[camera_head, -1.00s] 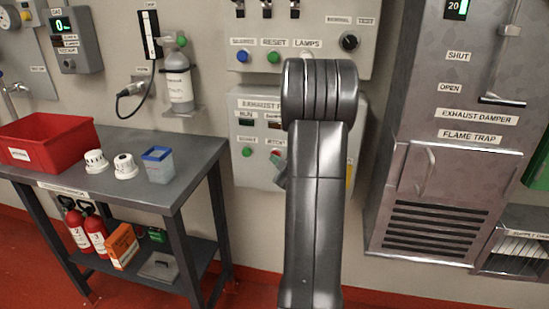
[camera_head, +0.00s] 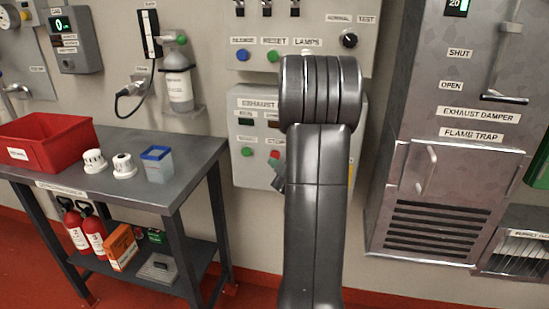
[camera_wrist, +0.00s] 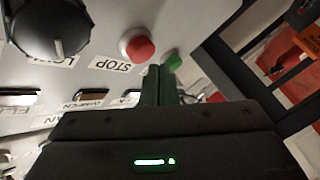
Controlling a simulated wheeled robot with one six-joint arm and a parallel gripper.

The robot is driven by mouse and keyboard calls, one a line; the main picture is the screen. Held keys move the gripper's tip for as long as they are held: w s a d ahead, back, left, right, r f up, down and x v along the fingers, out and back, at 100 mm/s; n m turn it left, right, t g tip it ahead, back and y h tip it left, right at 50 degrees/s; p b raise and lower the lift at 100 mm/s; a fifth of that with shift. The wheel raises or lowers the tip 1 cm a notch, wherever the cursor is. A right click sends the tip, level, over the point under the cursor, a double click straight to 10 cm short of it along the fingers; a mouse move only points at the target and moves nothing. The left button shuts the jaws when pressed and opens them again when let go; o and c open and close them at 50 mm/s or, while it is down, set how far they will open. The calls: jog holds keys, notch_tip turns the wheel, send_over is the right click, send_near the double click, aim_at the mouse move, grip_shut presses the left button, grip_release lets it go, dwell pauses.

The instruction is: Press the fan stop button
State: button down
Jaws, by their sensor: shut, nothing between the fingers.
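The exhaust fan panel (camera_head: 243,175) is on the wall, partly hidden behind my arm. Its red stop button (camera_head: 275,155) shows just left of my arm, beside the green start button (camera_head: 247,152). In the wrist view the red stop button (camera_wrist: 140,48) is clear, next to its STOP label (camera_wrist: 110,65). My gripper (camera_wrist: 158,70) is shut and empty, its fingertips just below the red button in that picture. I cannot tell the gap in depth. A green button (camera_wrist: 174,60) shows beside the fingertips.
A black knob (camera_wrist: 45,25) stands out from the panel near the red button. Above is a lamp panel (camera_head: 320,55) with buttons and switches. A grey table (camera_head: 130,150) with a red bin (camera_head: 45,145) is at left. The exhaust damper cabinet (camera_head: 450,90) is at right.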

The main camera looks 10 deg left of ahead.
jog(key=s+b, duration=0.2)
jog(key=s, duration=0.3)
dwell(0.8)
jog(key=w+p, duration=0.1)
jog(key=p, duration=0.1)
jog(key=w+p, duration=0.1)
jog(key=p, duration=0.2)
jog(key=shift+r, duration=0.2)
jog(key=shift+s+a+f+b, duration=0.1)
jog(key=shift+s+b, duration=0.65)
jog(key=shift+s, duration=0.75)
jog(key=shift+s+a+f+b, duration=0.1)
jog(key=shift+s+b, duration=0.6)
jog(key=shift+s, duration=0.75)
jog(key=shift+w, duration=0.1)
